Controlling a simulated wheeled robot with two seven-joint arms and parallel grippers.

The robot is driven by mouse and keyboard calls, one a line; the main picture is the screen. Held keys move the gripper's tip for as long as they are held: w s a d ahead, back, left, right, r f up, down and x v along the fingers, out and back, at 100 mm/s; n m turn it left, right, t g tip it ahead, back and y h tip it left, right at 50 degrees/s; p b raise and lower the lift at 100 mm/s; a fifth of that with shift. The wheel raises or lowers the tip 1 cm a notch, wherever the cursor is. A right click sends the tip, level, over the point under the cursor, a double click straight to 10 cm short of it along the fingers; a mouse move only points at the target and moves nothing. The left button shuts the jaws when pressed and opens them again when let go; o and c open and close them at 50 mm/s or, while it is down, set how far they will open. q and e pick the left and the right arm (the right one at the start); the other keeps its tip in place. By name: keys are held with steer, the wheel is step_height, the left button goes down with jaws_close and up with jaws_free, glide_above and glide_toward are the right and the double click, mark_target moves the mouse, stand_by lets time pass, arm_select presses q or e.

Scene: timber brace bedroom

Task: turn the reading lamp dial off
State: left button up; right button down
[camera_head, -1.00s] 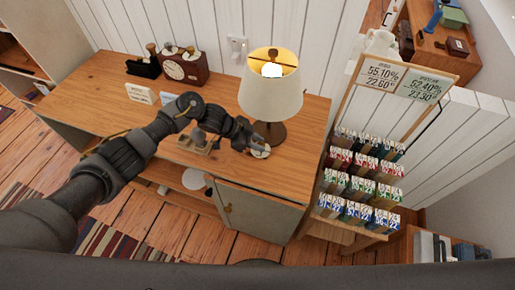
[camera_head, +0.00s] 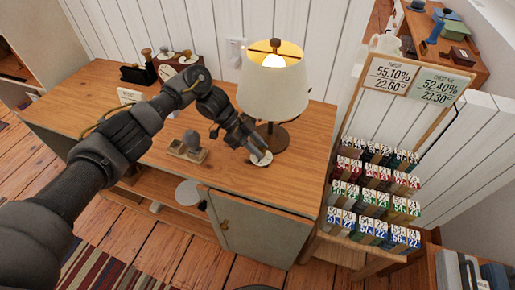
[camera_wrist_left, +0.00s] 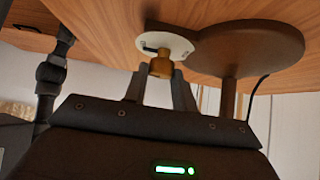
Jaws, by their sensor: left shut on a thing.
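The reading lamp (camera_head: 272,88) stands lit on the wooden cabinet top, with a cream shade and a dark round base (camera_head: 270,136). The dial sits in front of the base, as a white round plate (camera_head: 262,158) with a brass knob. In the left wrist view the brass knob (camera_wrist_left: 161,66) stands out from the white plate (camera_wrist_left: 166,46), beside the lamp's base (camera_wrist_left: 248,47). My left gripper (camera_head: 257,151) is at the dial, and in the wrist view its fingers (camera_wrist_left: 162,88) are shut on the knob. My right gripper is not in view.
A wooden block with a grey knob (camera_head: 189,146) stands left of my gripper. A clock and small items (camera_head: 170,66) are farther back. A rack of colored packets (camera_head: 378,195) stands to the right. A grey cabinet door (camera_head: 262,232) is at the front.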

arm_select(q)
steer(key=o, duration=1)
steer(key=shift+w+a+r, duration=0.15)
steer(key=shift+a+r, duration=0.05)
steer(key=shift+b+v, duration=0.5)
steer(key=shift+v, duration=4.6)
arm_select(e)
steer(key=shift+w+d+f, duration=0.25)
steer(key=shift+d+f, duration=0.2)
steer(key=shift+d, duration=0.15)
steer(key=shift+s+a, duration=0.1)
